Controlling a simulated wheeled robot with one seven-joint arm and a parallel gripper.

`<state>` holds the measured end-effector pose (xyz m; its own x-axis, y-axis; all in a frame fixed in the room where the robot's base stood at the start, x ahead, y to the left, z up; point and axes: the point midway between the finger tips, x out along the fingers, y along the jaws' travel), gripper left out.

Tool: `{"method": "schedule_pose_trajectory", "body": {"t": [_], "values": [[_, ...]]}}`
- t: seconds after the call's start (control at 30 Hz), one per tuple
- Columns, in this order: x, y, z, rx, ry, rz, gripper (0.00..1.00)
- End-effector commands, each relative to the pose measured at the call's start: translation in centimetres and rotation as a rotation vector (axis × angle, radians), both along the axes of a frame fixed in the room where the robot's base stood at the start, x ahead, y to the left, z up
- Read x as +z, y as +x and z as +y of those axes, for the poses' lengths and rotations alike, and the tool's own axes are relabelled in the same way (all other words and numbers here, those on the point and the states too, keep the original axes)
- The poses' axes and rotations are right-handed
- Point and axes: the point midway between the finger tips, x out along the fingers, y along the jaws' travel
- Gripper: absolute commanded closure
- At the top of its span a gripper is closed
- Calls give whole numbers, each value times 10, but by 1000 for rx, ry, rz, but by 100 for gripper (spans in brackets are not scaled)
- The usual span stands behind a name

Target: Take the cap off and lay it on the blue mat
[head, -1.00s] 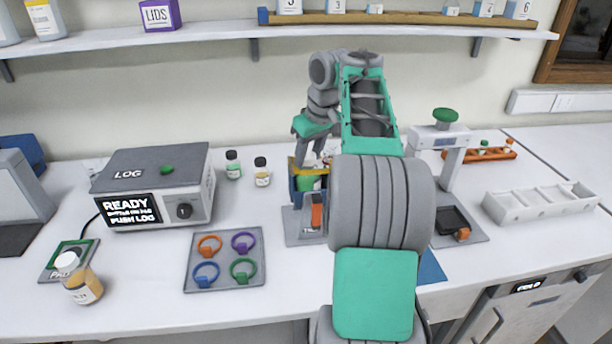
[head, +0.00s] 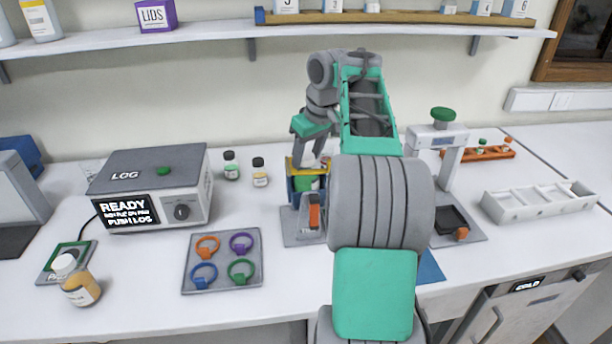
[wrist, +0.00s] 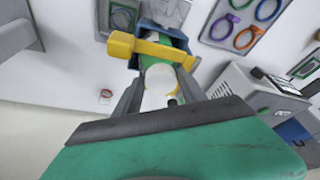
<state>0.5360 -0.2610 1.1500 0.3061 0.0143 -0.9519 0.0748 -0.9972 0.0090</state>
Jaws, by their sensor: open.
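A blue holder with a yellow bar (head: 295,163) across its top stands on a grey base, with a green part (head: 308,183) inside. The blue mat (head: 431,268) shows only partly, right of my arm.
The grey LOG box (head: 150,180) and a plate of coloured rings (head: 222,262) are to the left. Two small bottles (head: 231,166) stand behind. A capped amber bottle (head: 80,287) is at front left. A green-knobbed stand (head: 452,160) and white tray (head: 538,203) are to the right.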

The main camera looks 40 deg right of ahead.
Motion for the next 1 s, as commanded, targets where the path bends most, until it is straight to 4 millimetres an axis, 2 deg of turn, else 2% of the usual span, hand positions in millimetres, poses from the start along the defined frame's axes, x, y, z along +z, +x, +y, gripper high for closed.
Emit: {"method": "schedule_pose_trajectory", "body": {"t": [0.03, 0.47, 0.57, 1.0], "values": [[-16, -3, 2, 3, 19, 29, 45], [-15, -3, 1, 2, 18, 27, 45], [-7, -3, 1, 2, 18, 27, 45], [52, -3, 0, -2, 11, 15, 45]]}}
